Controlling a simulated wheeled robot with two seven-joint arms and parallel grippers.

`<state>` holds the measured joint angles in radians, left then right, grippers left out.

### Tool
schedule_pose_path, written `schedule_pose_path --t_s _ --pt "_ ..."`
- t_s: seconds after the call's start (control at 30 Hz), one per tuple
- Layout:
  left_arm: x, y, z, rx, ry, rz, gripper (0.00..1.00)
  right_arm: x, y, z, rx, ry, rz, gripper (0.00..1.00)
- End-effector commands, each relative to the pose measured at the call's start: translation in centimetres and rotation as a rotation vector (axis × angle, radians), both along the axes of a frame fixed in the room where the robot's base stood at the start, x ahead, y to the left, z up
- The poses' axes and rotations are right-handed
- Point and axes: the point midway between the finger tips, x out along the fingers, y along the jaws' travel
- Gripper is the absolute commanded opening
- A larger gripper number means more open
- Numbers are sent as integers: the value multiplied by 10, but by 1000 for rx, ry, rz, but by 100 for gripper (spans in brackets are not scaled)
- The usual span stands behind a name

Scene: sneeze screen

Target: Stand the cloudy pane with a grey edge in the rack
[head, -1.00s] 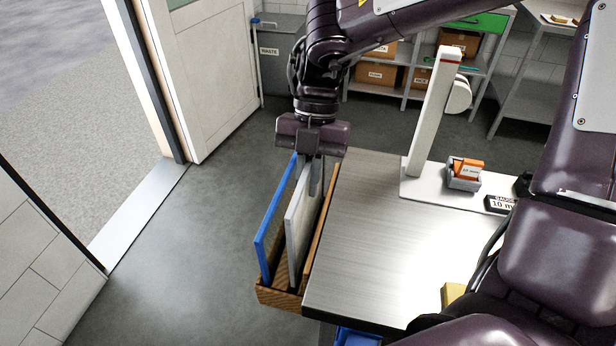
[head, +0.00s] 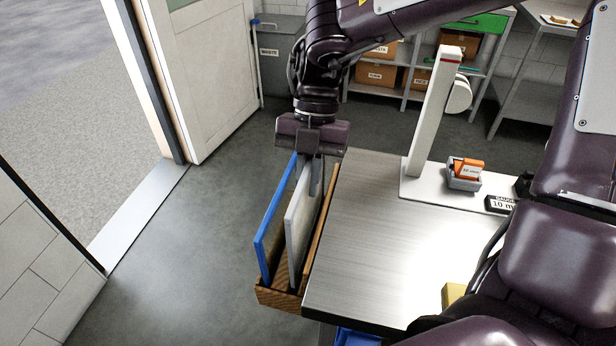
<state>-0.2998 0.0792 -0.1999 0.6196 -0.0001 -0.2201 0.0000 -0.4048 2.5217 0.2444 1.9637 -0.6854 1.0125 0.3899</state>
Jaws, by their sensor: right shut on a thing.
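The cloudy pane with a grey edge (head: 300,232) stands upright in the wooden rack (head: 277,298), which hangs beside the left edge of the steel table. My right gripper (head: 312,182) is shut on the top of this pane, pointing down from above. A blue-edged pane (head: 272,232) stands in the rack just left of it, apart from it. The pane's lower edge is inside the rack, so I cannot tell whether it touches the bottom. My left gripper is not in view.
The steel table (head: 370,260) lies right of the rack. On it stand a white upright post (head: 432,115), a small grey box with orange cards (head: 463,180) and a gauge block (head: 500,203). The floor left of the rack is clear up to the doorway.

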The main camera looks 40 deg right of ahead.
Motion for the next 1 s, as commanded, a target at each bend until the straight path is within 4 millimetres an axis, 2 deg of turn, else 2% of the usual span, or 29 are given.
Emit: schedule_pose_path --t_s 0.47,1.0 --pt "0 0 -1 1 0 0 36 0 0 0 1 -1 1 0" --pt "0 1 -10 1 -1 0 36 0 0 -11 1 -1 1 0"
